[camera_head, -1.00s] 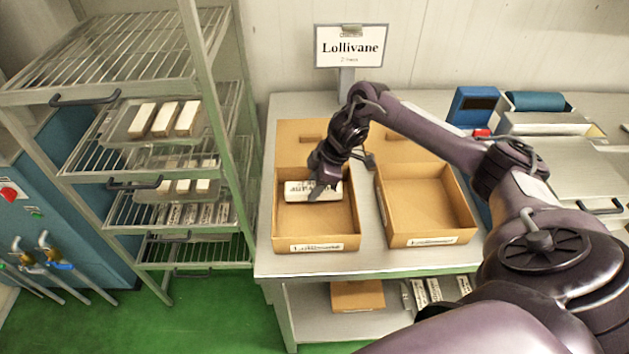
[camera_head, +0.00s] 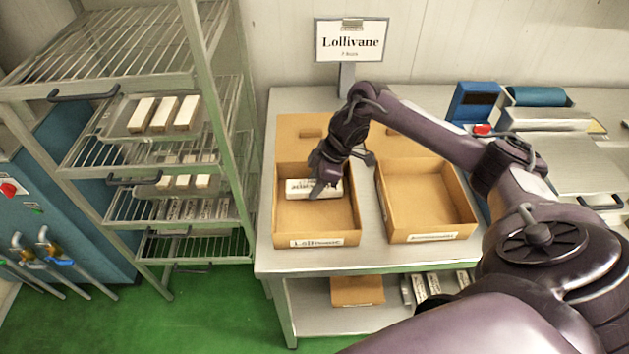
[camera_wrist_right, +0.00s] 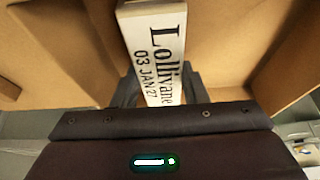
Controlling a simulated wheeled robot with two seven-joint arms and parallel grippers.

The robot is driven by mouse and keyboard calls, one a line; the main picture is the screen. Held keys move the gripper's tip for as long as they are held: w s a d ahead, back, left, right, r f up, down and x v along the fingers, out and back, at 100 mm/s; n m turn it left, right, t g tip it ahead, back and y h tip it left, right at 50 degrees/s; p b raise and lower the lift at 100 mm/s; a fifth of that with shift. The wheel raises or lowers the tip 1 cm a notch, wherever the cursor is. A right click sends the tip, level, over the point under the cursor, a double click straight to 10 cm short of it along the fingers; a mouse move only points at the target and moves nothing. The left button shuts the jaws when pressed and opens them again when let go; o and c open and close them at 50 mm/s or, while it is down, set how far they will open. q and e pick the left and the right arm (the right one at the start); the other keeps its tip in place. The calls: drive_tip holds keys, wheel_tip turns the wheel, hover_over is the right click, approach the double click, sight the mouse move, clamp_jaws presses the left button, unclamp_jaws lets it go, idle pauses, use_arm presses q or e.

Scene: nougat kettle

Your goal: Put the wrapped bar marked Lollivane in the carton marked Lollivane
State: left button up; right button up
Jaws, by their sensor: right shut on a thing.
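The wrapped bar (camera_head: 305,188) is white with dark print; in the right wrist view the bar (camera_wrist_right: 158,45) reads "Lollivane 03 JAN 27". My right gripper (camera_head: 328,180) is shut on it, over the left carton. The carton marked Lollivane (camera_head: 316,241) is an open brown box with a white label on its front. The bar is at the carton's back half, level across it; I cannot tell whether it touches the floor. The fingertips are partly hidden by the hand and bar. My left gripper is not in view.
A second open carton (camera_head: 425,200) stands close on the right; its label is too small to read. A Lollivane sign (camera_head: 351,41) stands behind. A wire rack (camera_head: 225,150) with trays of bars is at the left. Blue-topped equipment (camera_head: 535,100) is at the right.

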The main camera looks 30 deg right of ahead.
idle(0.6)
drive_tip(key=shift+f+p, duration=0.35)
drive_tip(key=shift+f, duration=0.2)
idle(0.9)
drive_tip(key=o, duration=1.2)
drive_tip(key=shift+c, duration=0.2)
drive_tip(key=shift+o, duration=0.4)
drive_tip(key=o, duration=0.3)
